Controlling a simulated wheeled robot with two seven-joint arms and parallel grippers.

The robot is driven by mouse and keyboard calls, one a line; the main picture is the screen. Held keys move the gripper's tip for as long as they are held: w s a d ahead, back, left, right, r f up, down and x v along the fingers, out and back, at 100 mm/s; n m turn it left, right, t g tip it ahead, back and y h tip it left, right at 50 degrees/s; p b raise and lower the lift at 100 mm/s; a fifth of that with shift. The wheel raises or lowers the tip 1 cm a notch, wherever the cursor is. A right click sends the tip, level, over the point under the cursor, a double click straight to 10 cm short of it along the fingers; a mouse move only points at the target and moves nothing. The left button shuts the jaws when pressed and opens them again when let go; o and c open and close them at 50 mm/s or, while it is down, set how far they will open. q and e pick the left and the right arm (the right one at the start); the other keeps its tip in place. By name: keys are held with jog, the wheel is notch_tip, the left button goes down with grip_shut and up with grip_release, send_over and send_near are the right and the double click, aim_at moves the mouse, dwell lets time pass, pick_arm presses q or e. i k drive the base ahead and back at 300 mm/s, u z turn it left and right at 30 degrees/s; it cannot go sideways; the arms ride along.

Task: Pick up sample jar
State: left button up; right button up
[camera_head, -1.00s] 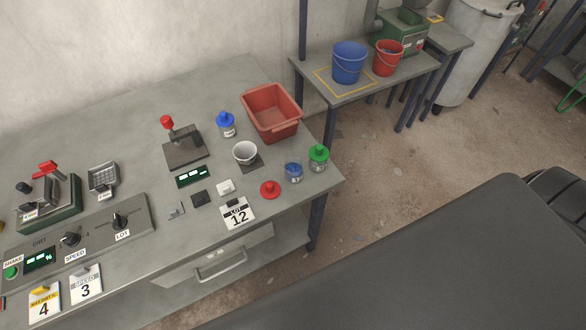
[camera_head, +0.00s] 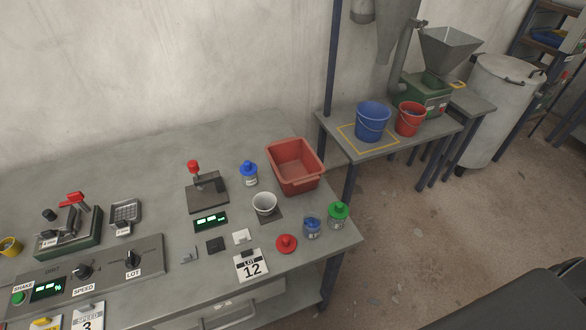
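Three small clear jars stand on the grey workbench (camera_head: 150,180); I cannot tell which one is the sample jar. An open jar with blue contents (camera_head: 312,230) stands near the right front corner. A red lid (camera_head: 286,243) lies on the bench just left of it. A jar with a green lid (camera_head: 338,215) stands close on its right. A jar with a blue lid (camera_head: 249,174) stands farther back, left of the red bin. Neither of my grippers is in view.
A red bin (camera_head: 296,187), a white cup (camera_head: 264,204), a red-knobbed press (camera_head: 205,188) and a lot 12 card (camera_head: 251,265) surround the jars. A control panel (camera_head: 150,255) is at left. Blue (camera_head: 372,123) and red (camera_head: 410,119) buckets stand on the side table.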

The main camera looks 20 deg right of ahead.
aim_at(311, 222)
jog(key=z, duration=2.9)
jog(key=k, duration=1.2)
jog(key=u, duration=2)
